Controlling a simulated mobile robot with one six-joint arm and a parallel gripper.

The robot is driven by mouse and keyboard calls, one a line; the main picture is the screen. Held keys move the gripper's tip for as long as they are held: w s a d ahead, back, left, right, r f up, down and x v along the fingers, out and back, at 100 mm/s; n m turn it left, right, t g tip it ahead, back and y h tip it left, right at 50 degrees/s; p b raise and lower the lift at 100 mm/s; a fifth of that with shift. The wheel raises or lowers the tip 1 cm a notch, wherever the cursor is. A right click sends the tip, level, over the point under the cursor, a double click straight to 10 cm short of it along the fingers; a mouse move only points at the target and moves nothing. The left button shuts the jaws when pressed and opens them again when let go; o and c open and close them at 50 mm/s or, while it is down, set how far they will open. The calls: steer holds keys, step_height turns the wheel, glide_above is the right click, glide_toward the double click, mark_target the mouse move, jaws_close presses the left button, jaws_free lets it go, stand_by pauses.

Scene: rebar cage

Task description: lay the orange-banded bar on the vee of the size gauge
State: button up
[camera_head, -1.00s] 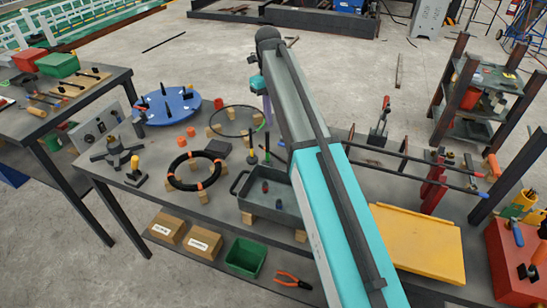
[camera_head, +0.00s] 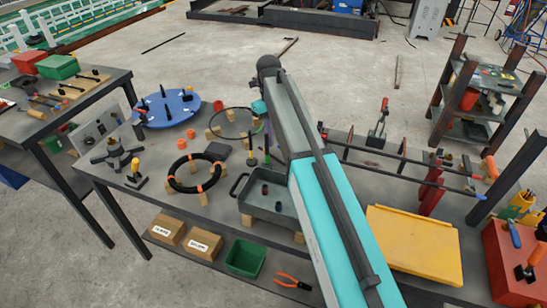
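Several long dark bars (camera_head: 405,177) lie across upright stands at the right of the bench; I cannot tell which one carries an orange band. I cannot make out the size gauge or its vee for certain. My arm runs up the middle of the view and covers part of the bench. Only a small teal part of my wrist (camera_head: 258,107) shows left of the arm, above the bench's back part. My gripper's fingers are hidden behind the arm, so its opening and anything in it do not show.
A black ring with orange bands (camera_head: 198,172) sits on wooden blocks. A grey tray (camera_head: 268,215) stands near the arm's left side. A blue round plate (camera_head: 168,108), a yellow panel (camera_head: 414,245) and a red box (camera_head: 515,262) also take up room. A shelf rack (camera_head: 487,95) stands at the right.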

mark_target(275, 156)
steer(key=shift+f, duration=0.65)
steer(key=shift+s+f+p, duration=0.15)
steer(key=shift+f+p, duration=0.6)
steer(key=shift+f, duration=1.9)
jaws_close()
